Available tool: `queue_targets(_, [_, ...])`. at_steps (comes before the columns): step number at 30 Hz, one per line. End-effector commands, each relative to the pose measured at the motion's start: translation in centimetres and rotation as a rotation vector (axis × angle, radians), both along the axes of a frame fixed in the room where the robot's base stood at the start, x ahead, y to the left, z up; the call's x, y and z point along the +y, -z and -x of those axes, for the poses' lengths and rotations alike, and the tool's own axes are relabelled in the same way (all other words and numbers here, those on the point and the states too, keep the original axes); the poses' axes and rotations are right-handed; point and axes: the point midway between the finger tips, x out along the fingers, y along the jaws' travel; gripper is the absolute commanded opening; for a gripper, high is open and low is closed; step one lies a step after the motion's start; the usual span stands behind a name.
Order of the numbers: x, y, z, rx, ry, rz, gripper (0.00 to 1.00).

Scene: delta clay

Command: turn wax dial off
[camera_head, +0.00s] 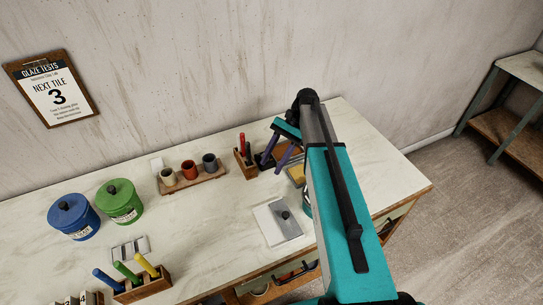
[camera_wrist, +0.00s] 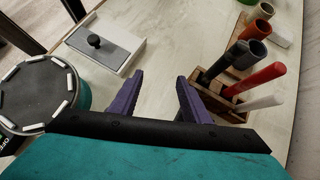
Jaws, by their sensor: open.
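A grey-and-white plate with a black knob (camera_head: 285,214) lies on the worktable, left of my arm. The same knob shows at upper left in the wrist view (camera_wrist: 94,41). No label on it is readable, so I cannot tell whether it is the wax dial, or which way it is set. My gripper (camera_head: 274,162) is open, with purple fingers, over the back of the table. In the wrist view my gripper (camera_wrist: 160,78) has nothing between its fingers. The knob is apart from the fingers.
A wooden holder with red and white tools (camera_wrist: 238,90) stands close to the right finger. Three cups (camera_head: 189,170) stand on a wooden rack. A round grey-topped drum (camera_wrist: 40,92) is at left in the wrist view. Blue (camera_head: 73,217) and green (camera_head: 120,202) canisters stand left.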

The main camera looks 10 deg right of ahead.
Motion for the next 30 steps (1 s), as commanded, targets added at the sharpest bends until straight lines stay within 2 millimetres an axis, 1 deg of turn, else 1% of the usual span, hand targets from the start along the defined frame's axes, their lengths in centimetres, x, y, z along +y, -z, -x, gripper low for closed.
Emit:
queue_targets(1, [0.0, -0.1, 0.7, 0.000, 0.000, 0.000, 0.43])
queue_targets(18, [0.0, -0.6, 5.8, -0.001, 0.001, 0.000, 0.43])
queue_targets(24, [0.0, -0.6, 6.6, -0.001, 0.001, 0.000, 0.43])
queue_targets(30, [0.0, -0.6, 6.7, -0.001, 0.001, 0.000, 0.43])
